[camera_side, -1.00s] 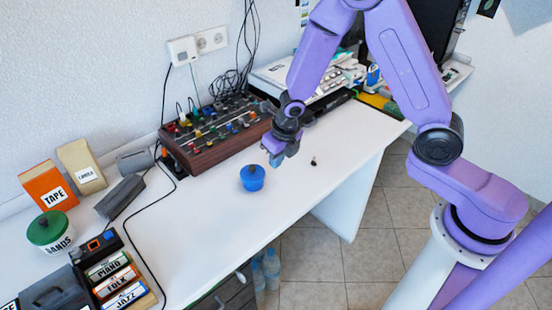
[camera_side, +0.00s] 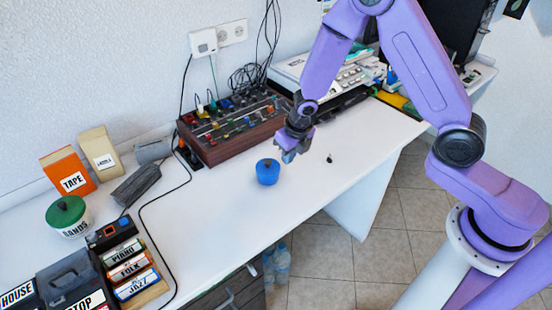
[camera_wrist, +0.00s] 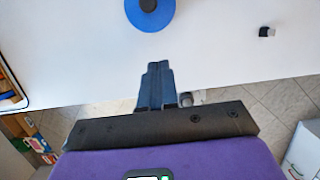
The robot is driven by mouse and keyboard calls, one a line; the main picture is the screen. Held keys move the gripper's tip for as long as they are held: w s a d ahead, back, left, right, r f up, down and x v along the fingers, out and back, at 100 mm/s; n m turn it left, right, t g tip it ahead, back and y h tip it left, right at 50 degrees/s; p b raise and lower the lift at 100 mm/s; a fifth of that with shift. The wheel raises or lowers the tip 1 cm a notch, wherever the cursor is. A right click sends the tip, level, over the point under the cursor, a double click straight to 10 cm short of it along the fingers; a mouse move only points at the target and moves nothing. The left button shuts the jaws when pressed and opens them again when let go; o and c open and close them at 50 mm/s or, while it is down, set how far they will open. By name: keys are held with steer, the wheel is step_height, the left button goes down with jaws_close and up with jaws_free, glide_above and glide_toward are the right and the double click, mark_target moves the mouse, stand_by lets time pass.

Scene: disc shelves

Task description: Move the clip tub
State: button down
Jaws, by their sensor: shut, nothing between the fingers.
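A blue tub (camera_side: 267,175) with a blue lid and a dark knob stands upright on the white desk; I can read no label on it. Its round top also shows at the upper edge of the wrist view (camera_wrist: 150,20). A second tub (camera_side: 70,217), white with a green lid and marked BANDS, stands at the far left. My gripper (camera_side: 289,155) is above the desk, just up and right of the blue tub, apart from it. In the wrist view my fingers (camera_wrist: 157,68) are together and empty, pointing toward the blue tub.
A mixer with wooden sides (camera_side: 235,127) stands behind the blue tub. A small dark object (camera_side: 329,159) lies to its right. Labelled cassette cases (camera_side: 125,270), an orange TAPE box (camera_side: 69,172) and a black cable are at left.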

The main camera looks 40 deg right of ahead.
mark_target(273, 169)
steer(key=shift+w+f, duration=2.55)
steer(key=shift+f, duration=0.05)
steer(key=shift+w, duration=0.1)
steer(key=w, duration=0.9)
steer(key=shift+w, duration=0.3)
steer(key=shift+s+a, duration=0.1)
